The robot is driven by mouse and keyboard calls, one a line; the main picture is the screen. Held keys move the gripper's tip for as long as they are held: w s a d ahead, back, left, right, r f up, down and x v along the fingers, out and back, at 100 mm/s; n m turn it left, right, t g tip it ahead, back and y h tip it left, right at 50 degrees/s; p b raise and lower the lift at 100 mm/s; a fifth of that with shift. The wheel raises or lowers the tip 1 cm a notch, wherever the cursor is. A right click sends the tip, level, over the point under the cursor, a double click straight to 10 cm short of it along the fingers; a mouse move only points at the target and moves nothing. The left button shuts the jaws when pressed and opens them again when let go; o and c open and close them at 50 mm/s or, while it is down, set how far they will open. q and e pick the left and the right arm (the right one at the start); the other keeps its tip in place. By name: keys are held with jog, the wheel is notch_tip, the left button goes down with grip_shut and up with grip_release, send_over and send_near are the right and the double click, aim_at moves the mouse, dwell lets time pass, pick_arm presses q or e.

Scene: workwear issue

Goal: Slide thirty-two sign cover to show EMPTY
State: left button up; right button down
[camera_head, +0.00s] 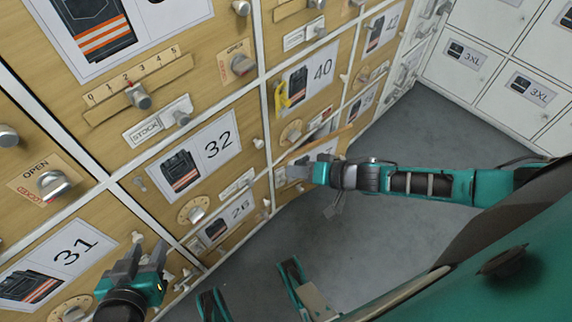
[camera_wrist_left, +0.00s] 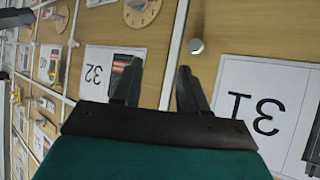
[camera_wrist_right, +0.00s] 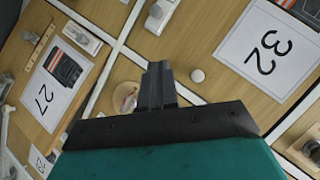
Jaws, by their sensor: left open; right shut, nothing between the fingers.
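The number 32 door panel (camera_head: 218,147) is on the locker wall, with a dial (camera_head: 193,208) under its label. A small white sign (camera_head: 237,185) sits to the right of that dial; its word is too small to read. The 32 label also shows upside down in the left wrist view (camera_wrist_left: 97,73) and tilted in the right wrist view (camera_wrist_right: 268,48). My left gripper (camera_head: 147,255) is open and empty by the number 31 panel, below and left of the sign. My right gripper (camera_head: 289,172) is shut and empty, right of the sign.
Above panel 32 is another sign reading STOCK (camera_head: 146,132) and a numbered slider (camera_head: 137,95). Panels 31 (camera_head: 72,250), 26 (camera_head: 238,209) and 40 (camera_head: 322,68) surround it, with protruding knobs. Grey floor (camera_head: 410,130) is open to the right; white lockers stand behind.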

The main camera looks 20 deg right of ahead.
aim_at(249, 178)
jog(key=b+x, duration=0.1)
jog(key=x, duration=0.2)
jog(key=s+b+x, duration=0.1)
jog(key=b+x, duration=0.1)
jog(key=x, duration=0.1)
jog(key=f+b+x, duration=0.1)
jog(key=x, duration=0.3)
jog(key=shift+s+a, duration=0.15)
jog(key=shift+a, duration=0.2)
jog(key=shift+a+f+b, duration=0.5)
jog(key=shift+a+b, duration=0.1)
jog(key=shift+a, duration=0.05)
pick_arm(q)
jog(key=shift+w+d+f+h, duration=0.2)
jog(key=shift+w+d+f, duration=0.05)
jog(key=shift+d+f, duration=0.3)
jog(key=shift+w+d+f+h, duration=0.2)
jog(key=shift+d+f, duration=0.2)
jog(key=shift+f, duration=0.25)
jog(key=shift+a, duration=0.2)
pick_arm(e)
jog(key=shift+s, duration=0.1)
